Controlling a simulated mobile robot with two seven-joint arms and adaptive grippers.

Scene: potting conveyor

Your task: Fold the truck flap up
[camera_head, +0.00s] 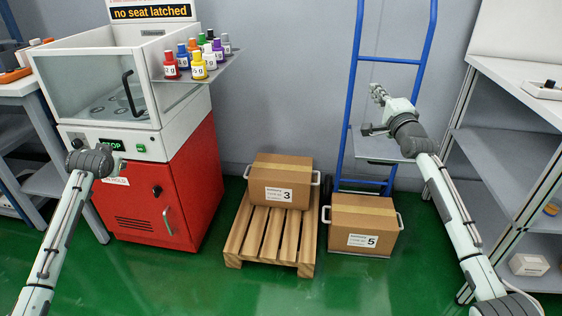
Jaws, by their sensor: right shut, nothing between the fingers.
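The blue hand truck (356,75) stands upright against the grey wall, right of centre. A flat grey plate (372,150), which looks like its flap, sticks out between the blue rails at mid height. My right gripper (377,92) is shut and empty, in front of the truck's frame and above the plate in the picture. My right wrist covers part of the plate's right side. I cannot tell whether the gripper touches the truck. My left gripper (116,150) is in front of the red and white machine, small and partly hidden by its wrist, so its fingers are unclear.
Carton 5 (345,217) stands at the truck's foot. Carton 3 (268,172) sits on a wooden pallet (258,236) to its left. The machine (165,195) has a side shelf of coloured bottles. A shelving rack (497,142) bounds the right. The green floor in front is clear.

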